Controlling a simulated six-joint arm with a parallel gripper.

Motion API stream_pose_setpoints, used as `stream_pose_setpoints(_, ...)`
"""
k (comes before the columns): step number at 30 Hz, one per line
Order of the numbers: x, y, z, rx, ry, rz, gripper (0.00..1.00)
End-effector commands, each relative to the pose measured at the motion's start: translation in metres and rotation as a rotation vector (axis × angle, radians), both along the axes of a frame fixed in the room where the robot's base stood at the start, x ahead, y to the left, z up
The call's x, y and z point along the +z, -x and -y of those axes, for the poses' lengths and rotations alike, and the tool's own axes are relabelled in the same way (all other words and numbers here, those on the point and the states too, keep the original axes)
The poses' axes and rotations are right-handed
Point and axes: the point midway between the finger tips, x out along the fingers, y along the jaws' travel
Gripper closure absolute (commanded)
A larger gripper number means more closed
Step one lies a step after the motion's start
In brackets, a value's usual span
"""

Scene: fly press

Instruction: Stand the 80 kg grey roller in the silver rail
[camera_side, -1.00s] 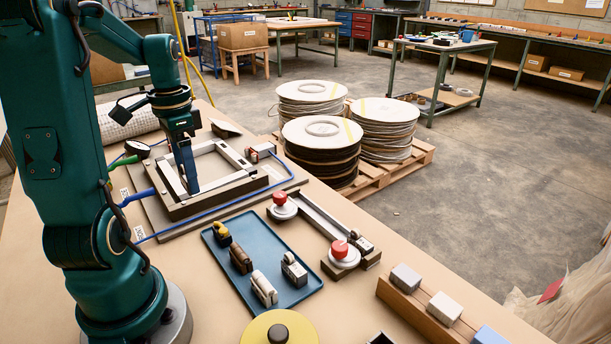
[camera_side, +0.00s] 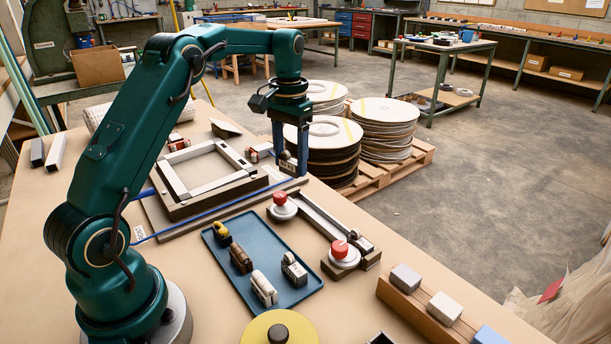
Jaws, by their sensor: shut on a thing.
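My gripper (camera_side: 290,170) points down at the right corner of the board under the square frame. It is shut on a small dark grey piece with a pale label, mostly hidden between the fingers. I cannot read the label or tell whether the piece is the 80 kg roller. A silver-grey channel rail (camera_side: 322,218) with a red knob at each end lies to the front right of the gripper, apart from it. The blue tray (camera_side: 222,262) holds several small pieces, among them a grey one (camera_side: 294,268) at its right.
The square frame (camera_side: 233,192) with pale bars lies left of my gripper. A blue hose (camera_side: 215,209) crosses its board. A wooden holder (camera_side: 398,297) with blocks is at front right, a yellow disc (camera_side: 254,329) at the front. Stacked discs (camera_side: 388,112) stand on a floor pallet beyond the table.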

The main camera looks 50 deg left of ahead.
Motion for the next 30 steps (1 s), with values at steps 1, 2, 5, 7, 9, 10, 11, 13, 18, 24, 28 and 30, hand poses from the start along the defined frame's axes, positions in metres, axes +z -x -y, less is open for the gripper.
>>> stream_pose_setpoints(1,-0.008,-0.011,0.019,-0.044,0.001,-0.003,0.88)
stream_pose_setpoints(2,-0.011,-0.016,0.029,-0.066,0.001,-0.003,0.88)
stream_pose_setpoints(5,-0.022,-0.025,0.056,-0.14,0.001,-0.003,0.88)
stream_pose_setpoints(7,-0.029,-0.028,0.07,-0.179,0.0,-0.002,0.88)
stream_pose_setpoints(9,-0.033,-0.028,0.079,-0.205,0.0,-0.001,0.88)
stream_pose_setpoints(10,-0.035,-0.027,0.082,-0.213,0.0,-0.002,0.88)
stream_pose_setpoints(11,-0.036,-0.027,0.084,-0.218,0.0,0.0,0.88)
stream_pose_setpoints(13,-0.038,-0.027,0.088,-0.228,0.0,0.001,0.88)
stream_pose_setpoints(18,-0.048,-0.027,0.088,-0.23,0.0,-0.001,0.88)
stream_pose_setpoints(24,-0.063,-0.027,0.088,-0.229,0.001,-0.001,0.88)
stream_pose_setpoints(28,-0.07,-0.027,0.088,-0.229,0.001,0.0,0.88)
stream_pose_setpoints(30,-0.072,-0.027,0.088,-0.229,0.0,0.001,0.88)
